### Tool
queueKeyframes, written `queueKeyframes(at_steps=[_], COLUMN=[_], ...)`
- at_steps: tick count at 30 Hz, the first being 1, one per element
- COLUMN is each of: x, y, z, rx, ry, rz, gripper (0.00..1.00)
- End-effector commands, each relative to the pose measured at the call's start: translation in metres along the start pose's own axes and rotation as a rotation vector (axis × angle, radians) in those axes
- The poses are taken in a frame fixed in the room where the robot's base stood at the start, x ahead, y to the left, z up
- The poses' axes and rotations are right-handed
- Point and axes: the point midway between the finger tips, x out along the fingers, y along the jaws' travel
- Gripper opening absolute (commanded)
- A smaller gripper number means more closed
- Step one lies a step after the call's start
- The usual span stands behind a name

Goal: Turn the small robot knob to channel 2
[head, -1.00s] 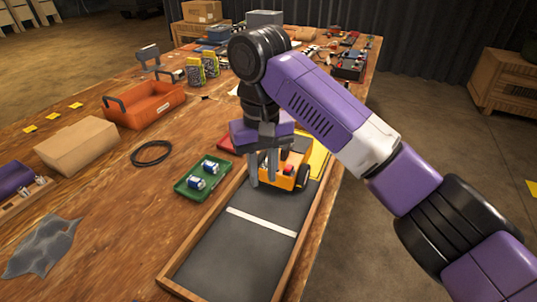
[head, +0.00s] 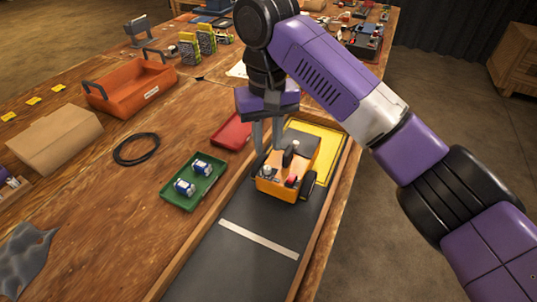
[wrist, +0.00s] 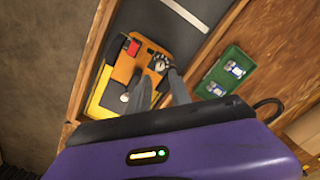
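The small robot (head: 283,178) is an orange wheeled body with black wheels, on the dark mat inside a wooden-framed tray. Its top carries a small pale round knob (head: 267,170), a red part (head: 292,181) and a black upright part (head: 290,153). In the wrist view the small robot (wrist: 150,48) shows its knob (wrist: 158,64) just beyond my fingertips; its channel marking is too small to read. My gripper (head: 268,147) points down at the robot's far left side. Its two grey fingers (wrist: 161,76) stand apart with nothing visible between them.
A green tray (head: 166,197) with two small blue-and-white parts and a red tray (head: 231,130) lie left of the wooden frame (head: 212,226). A yellow panel (head: 325,140) is behind the robot. An orange bin (head: 130,88) and black cable ring (head: 136,149) are farther left.

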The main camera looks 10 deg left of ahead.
Motion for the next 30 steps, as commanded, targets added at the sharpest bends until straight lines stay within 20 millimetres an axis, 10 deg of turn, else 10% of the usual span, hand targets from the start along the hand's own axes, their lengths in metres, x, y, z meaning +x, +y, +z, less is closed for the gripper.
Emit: queueKeyframes(at_steps=[12, 24, 30], x=[0.060, 0.069, 0.069], y=[0.000, 0.000, 0.000], z=[0.001, 0.001, 0.001], rx=[-0.001, -0.001, -0.001], ry=[-0.002, -0.001, -0.001], rz=[0.001, 0.000, 0.000], gripper=[0.25, 0.25, 0.00])
